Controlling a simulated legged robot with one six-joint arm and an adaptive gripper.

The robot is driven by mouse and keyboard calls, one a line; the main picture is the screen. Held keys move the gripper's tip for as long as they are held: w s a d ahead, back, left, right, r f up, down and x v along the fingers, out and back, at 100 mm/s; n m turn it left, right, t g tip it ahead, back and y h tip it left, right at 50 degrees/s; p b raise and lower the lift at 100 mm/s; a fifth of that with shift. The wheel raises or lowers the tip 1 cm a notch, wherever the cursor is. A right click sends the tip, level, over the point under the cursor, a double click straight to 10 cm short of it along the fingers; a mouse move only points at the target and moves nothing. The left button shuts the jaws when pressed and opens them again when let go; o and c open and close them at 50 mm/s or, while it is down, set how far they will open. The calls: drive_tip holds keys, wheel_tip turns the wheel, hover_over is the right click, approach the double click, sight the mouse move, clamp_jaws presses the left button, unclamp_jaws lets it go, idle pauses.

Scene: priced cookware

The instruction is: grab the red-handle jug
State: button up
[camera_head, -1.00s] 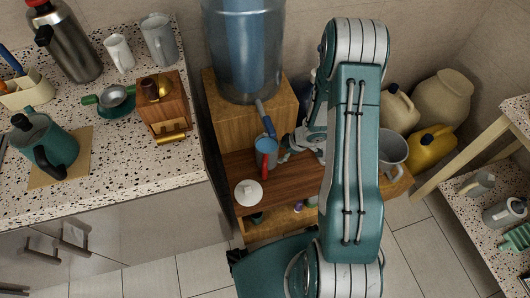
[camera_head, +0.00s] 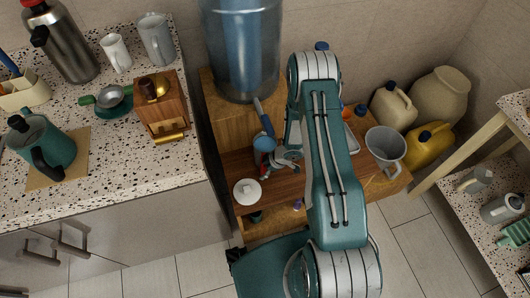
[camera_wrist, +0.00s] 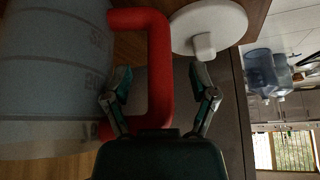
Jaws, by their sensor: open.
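The red-handle jug (camera_head: 264,146) stands on the brown wooden shelf below the big water bottle, partly covered by my gripper in the head view. In the wrist view its translucent, marked body (camera_wrist: 50,75) fills the left side and its red handle (camera_wrist: 158,65) faces me. My gripper (camera_wrist: 161,78) is open, with one finger on each side of the handle's upright bar. The left finger lies between the bar and the jug body, the right finger is clear of the bar on its right. Whether either finger touches the handle cannot be told.
A white lid (camera_head: 247,191) with a knob lies close to the jug on the shelf. A blue bar (camera_head: 264,117) stands just behind the jug. The water bottle (camera_head: 240,50) rises behind. A grey funnel-like vessel (camera_head: 385,145) is to the right of my arm.

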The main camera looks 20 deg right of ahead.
drive_tip(key=shift+a+f, duration=0.15)
drive_tip(key=shift+f, duration=0.15)
clamp_jaws()
drive_tip(key=shift+w, duration=0.1)
drive_tip(key=shift+r, duration=0.15)
